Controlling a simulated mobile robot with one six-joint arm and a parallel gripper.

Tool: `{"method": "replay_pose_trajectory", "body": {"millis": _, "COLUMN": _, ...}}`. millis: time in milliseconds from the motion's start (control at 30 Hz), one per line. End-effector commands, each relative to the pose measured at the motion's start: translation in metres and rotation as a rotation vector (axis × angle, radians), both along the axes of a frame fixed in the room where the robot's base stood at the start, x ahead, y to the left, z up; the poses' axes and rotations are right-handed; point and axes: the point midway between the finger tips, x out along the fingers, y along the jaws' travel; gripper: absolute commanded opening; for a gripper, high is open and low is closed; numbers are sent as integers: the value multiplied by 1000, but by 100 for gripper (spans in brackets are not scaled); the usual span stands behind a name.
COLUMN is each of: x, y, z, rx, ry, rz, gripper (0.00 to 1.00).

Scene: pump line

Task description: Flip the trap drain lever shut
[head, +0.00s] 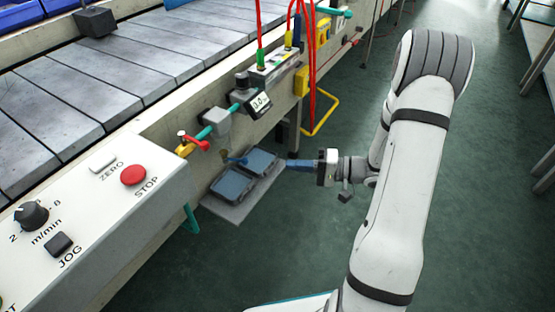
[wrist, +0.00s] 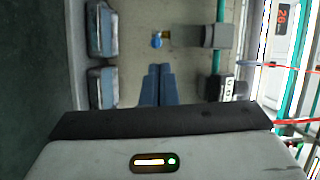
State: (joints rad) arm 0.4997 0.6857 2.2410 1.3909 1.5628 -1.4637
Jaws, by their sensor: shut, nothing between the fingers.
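A small blue lever (head: 237,160) on a brass fitting (head: 224,155) sits low on the machine's side, below a grey box-shaped body (head: 215,122) on the teal pipe; I take it for the trap drain lever. It sticks out from the wall toward my gripper. In the wrist view the lever (wrist: 157,40) shows nearly end-on, just beyond the fingertips, with the grey body (wrist: 215,36) to its right. My gripper (head: 289,164) has blue fingers, shut and empty, pointing left at the lever with a gap between. The fingers also show in the wrist view (wrist: 160,68).
Two blue-grey bins (head: 233,183) stand on a grey shelf (head: 240,209) below the lever. A red-handled valve (head: 194,141) is up to the left, and a gauge box (head: 258,104) is above. Red hoses (head: 312,75) hang behind.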

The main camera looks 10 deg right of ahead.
Motion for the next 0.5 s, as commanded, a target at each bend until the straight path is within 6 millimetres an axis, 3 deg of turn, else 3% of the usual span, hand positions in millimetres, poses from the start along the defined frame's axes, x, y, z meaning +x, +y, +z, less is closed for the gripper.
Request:
{"method": "replay_pose_trajectory", "body": {"millis": 33, "x": 11, "y": 3, "z": 6, "rx": 16, "ry": 43, "rz": -20, "gripper": 0}}
{"method": "replay_pose_trajectory", "body": {"millis": 233, "x": 47, "y": 9, "z": -7, "rx": 72, "ry": 206, "rz": -120, "gripper": 0}}
{"method": "replay_pose_trajectory", "body": {"millis": 500, "x": 61, "y": 12, "z": -18, "rx": 96, "ry": 273, "rz": -164, "gripper": 0}}
